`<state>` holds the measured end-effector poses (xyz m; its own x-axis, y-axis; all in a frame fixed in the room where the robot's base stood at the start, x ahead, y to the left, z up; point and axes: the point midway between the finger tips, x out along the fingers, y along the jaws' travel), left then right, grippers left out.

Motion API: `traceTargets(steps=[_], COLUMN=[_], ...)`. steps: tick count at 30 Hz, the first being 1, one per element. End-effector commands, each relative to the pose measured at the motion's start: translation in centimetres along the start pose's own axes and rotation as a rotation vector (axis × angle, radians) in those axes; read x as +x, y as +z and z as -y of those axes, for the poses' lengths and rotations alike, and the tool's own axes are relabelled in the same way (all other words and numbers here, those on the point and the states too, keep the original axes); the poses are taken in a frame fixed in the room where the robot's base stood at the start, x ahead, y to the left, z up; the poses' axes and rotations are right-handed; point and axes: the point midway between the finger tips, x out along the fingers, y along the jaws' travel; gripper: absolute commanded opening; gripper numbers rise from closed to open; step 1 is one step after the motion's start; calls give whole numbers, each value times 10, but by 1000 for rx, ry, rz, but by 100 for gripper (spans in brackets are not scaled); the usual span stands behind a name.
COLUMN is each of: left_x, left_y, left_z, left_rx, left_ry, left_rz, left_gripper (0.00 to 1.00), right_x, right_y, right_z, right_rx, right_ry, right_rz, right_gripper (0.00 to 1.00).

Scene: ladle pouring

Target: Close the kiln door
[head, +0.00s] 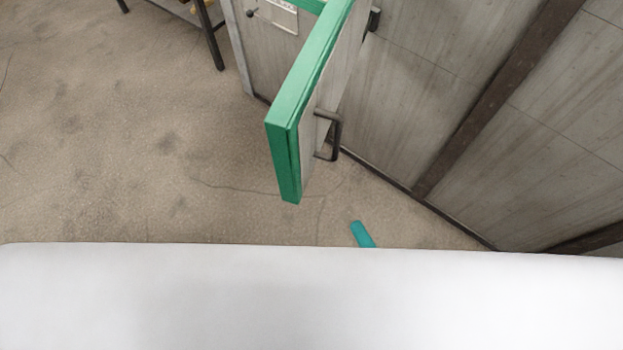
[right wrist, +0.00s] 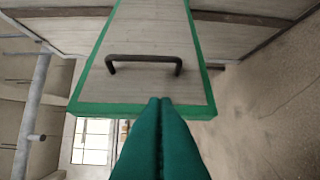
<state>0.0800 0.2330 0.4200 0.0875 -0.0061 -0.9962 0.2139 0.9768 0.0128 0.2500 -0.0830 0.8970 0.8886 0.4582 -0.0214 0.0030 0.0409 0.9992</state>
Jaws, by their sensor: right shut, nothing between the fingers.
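The kiln door (head: 284,130) stands open in the head view, swung out from the wall, with a green edge. Its dark handle (head: 336,137) sticks out from the grey face on the right side. In the right wrist view the grey door panel with its green frame (right wrist: 95,108) fills the upper middle, and the handle (right wrist: 144,60) crosses it. My right gripper (right wrist: 160,101) has its green fingers shut together and empty, pointing at the door below the handle. In the head view only a teal tip of my right gripper (head: 360,230) shows. My left gripper is not in view.
A grey panelled wall (head: 440,110) with dark beams runs along the right of the head view. A dark-legged stand (head: 213,45) is at the top left. The speckled floor (head: 110,140) left of the door is clear.

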Motion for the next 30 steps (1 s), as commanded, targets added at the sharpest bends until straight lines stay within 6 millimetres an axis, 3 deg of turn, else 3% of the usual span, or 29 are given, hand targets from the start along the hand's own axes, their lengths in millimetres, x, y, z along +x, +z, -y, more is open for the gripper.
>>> traceTargets(steps=[3, 8, 20, 30], left_x=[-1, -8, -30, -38], left_y=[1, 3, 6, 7], left_z=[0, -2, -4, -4], left_rx=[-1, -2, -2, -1], left_ry=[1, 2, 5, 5], left_rz=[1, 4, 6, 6], left_gripper=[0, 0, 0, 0], right_x=[2, 22, 105, 127], right_y=[0, 1, -1, -27], right_z=[-14, -16, -18, -16], right_rx=[40, 40, 37, 35], right_ry=[24, 27, 25, 22], right_rz=[7, 9, 7, 5], right_gripper=[0, 0, 0, 0])
